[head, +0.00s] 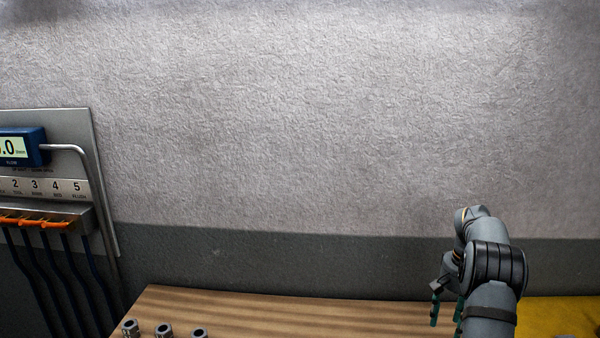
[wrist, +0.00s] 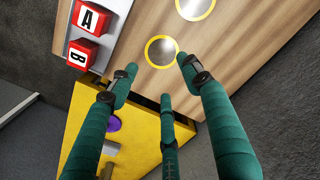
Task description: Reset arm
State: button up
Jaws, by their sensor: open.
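My gripper (head: 446,310) hangs at the lower right of the head view, at the end of my bent grey arm, over the right part of the wooden bench (head: 265,308). Its green fingers also show in the wrist view (wrist: 157,76), spread apart and open with nothing between them. Below the fingers lie the edge of the wooden top and a yellow surface (wrist: 150,120). A silver disc with a yellow ring (wrist: 161,51) is just beyond the fingertips, apart from them as far as I can tell.
Red blocks marked A (wrist: 90,18) and B (wrist: 81,54) sit on a light strip at upper left. A second ringed disc (wrist: 195,5) is at the top. Several grey round parts (head: 164,330) stand on the bench's front left. A wall panel with a display (head: 20,147) hangs at left.

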jog(key=w+a+f+n, duration=0.1)
jog(key=w+a, duration=0.3)
jog(key=a, duration=0.7)
jog(key=shift+w+n, duration=0.15)
jog(key=shift+n, duration=0.45)
jog(key=shift+a+f, duration=0.1)
